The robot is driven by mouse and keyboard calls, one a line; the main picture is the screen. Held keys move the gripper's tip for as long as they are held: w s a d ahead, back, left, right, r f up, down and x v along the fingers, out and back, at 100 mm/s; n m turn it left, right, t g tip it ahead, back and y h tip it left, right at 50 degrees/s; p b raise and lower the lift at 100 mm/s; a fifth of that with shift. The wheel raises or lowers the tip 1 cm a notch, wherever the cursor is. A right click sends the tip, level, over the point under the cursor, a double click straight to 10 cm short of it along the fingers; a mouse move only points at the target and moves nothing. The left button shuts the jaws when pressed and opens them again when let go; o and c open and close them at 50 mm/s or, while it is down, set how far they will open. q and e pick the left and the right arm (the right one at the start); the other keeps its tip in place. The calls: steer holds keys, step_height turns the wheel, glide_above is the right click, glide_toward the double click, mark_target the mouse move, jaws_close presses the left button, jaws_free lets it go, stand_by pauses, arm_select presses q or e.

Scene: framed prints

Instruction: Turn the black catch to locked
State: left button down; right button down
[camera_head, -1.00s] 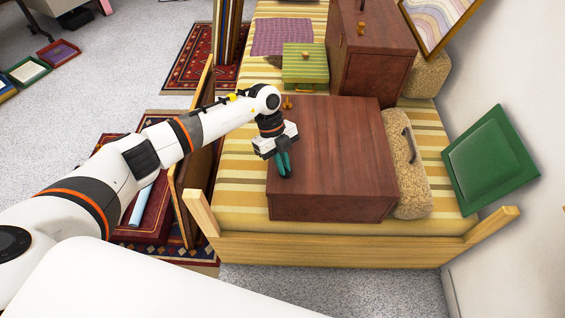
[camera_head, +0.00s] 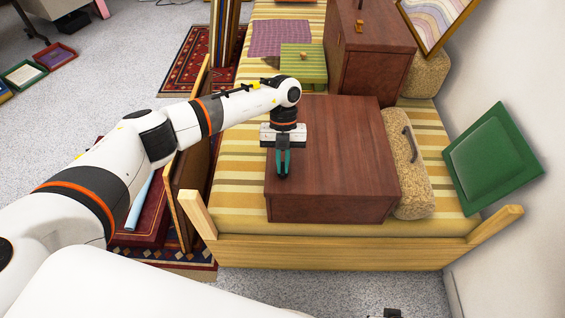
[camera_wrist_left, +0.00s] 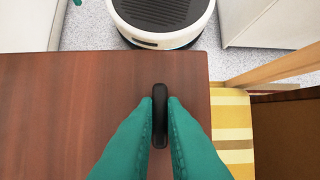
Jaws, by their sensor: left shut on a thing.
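The black catch (camera_wrist_left: 159,116) is a narrow dark bar on the top of a reddish-brown wooden box (camera_head: 340,160). In the left wrist view it lies lengthwise up and down the picture, close to the box edge. My left gripper (camera_head: 282,174) points down onto the box top near its left side, and its teal fingers are closed on both sides of the catch. In the head view the fingers hide the catch. No lock marking is visible. A teal tip, probably my right gripper (camera_wrist_left: 77,2), just enters the top left of the wrist view; its jaws cannot be made out.
The box rests on a yellow striped bed (camera_head: 237,185) with a wooden frame. A tan woven case (camera_head: 408,175) lies against its right side, and a green frame (camera_head: 492,160) leans on the wall. A taller brown box (camera_head: 368,60) and a green striped box (camera_head: 303,65) stand behind.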

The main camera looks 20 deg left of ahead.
steer(key=shift+r, duration=0.2)
stand_by(0.3)
arm_select(q)
steer(key=c, duration=1.5)
jaws_free()
